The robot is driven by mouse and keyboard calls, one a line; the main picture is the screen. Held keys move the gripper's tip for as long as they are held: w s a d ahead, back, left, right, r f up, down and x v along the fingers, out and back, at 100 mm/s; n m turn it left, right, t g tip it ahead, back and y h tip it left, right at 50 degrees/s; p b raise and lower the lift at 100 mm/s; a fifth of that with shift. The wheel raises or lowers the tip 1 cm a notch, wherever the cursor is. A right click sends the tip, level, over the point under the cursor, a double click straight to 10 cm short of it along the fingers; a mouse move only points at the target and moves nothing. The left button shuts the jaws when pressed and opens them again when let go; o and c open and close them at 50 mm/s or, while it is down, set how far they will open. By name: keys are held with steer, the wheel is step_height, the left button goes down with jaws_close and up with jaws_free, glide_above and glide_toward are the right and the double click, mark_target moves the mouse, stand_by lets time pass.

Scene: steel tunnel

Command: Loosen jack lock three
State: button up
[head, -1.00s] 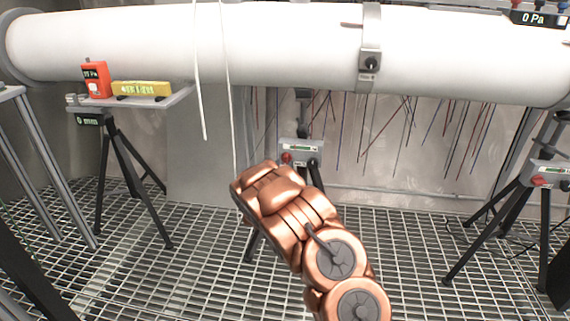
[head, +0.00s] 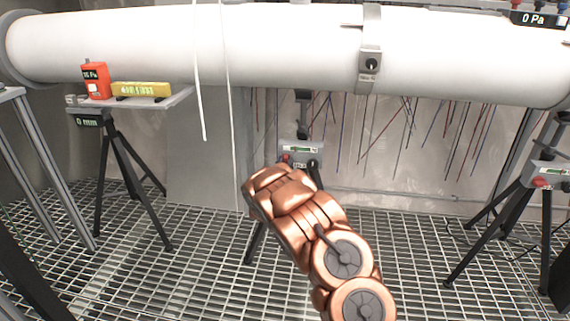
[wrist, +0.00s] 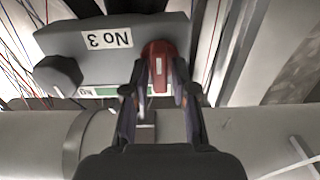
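The jack head marked No 3 is a grey box (head: 297,148) under the pipe in the head view. It fills the upper part of the wrist view (wrist: 105,45), its label upside down. Its red lock knob (wrist: 160,56) shows at the fingertips there, and as a small red spot in the head view (head: 285,158). A dark knob (wrist: 58,75) sits to its left in the wrist view. My gripper (wrist: 160,72) has its fingers apart, one tip on each side of the red knob. Whether they touch it I cannot tell. My arm hides part of the jack's legs.
The white pipe (head: 270,45) runs above the jack. Two hanging white cords (head: 228,90) are close to my arm. Another jack (head: 545,175) stands at right, and one at left carries a shelf (head: 178,99). The grating floor (head: 200,285) is open in front.

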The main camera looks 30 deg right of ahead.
jaws_close()
steer(key=shift+w+a+f+n+p, duration=0.1)
steer(key=shift+n+p, duration=2.5)
steer(key=shift+n, duration=1)
steer(key=shift+w+a+n+p, duration=0.1)
steer(key=shift+n+p, duration=2.5)
steer(key=shift+n, duration=1)
steer(key=shift+o, duration=1.9)
jaws_free()
steer(key=shift+f, duration=0.1)
